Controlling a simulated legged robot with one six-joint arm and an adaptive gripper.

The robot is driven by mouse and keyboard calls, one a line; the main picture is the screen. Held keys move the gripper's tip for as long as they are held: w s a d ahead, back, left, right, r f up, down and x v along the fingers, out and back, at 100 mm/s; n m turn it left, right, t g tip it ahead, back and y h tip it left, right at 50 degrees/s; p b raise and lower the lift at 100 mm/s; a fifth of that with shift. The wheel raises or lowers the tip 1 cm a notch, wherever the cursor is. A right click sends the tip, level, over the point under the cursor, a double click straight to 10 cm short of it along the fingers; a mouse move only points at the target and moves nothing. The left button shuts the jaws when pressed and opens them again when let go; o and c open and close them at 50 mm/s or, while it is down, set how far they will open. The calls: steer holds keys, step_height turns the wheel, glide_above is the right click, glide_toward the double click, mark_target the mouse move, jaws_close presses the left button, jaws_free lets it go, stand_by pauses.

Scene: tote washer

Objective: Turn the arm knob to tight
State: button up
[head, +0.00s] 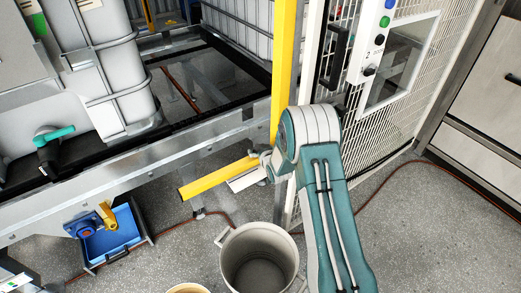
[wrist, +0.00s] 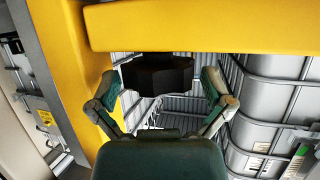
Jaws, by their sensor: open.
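A black, faceted knob (wrist: 157,75) shows in the wrist view, just below a broad yellow arm (wrist: 200,25). My gripper (wrist: 166,84) is open, with one finger on each side of the knob. The left fingertip looks close to the knob; a gap shows on the right. I cannot tell whether either finger touches it. No tight mark or pointer is readable. In the head view the yellow arm (head: 215,180) sticks out left from beside a yellow post (head: 286,70). My own arm hides the knob and most of my gripper there.
A control panel (head: 373,40) with buttons and a mesh guard (head: 400,110) stand at right. A metal rail (head: 150,160) runs along the left, under a white tank (head: 95,60) with a teal-handled valve. A grey bucket (head: 232,240) and blue tray (head: 112,240) are on the floor.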

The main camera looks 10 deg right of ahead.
steer(key=c, duration=1)
steer(key=shift+m, duration=0.3)
steer(key=m+h, duration=0.4)
steer(key=h, duration=0.1)
steer(key=shift+a+g+h, duration=0.2)
steer(key=shift+g+h, duration=0.1)
steer(key=shift+m+g+h, duration=0.75)
steer(key=shift+m+h, duration=0.55)
steer(key=shift+m, duration=0.1)
steer(key=shift+m+g+h, duration=0.75)
steer(key=shift+m+h, duration=0.55)
steer(key=shift+m, duration=0.1)
steer(key=shift+w, duration=0.1)
steer(key=o, duration=1)
steer(key=shift+a, duration=0.1)
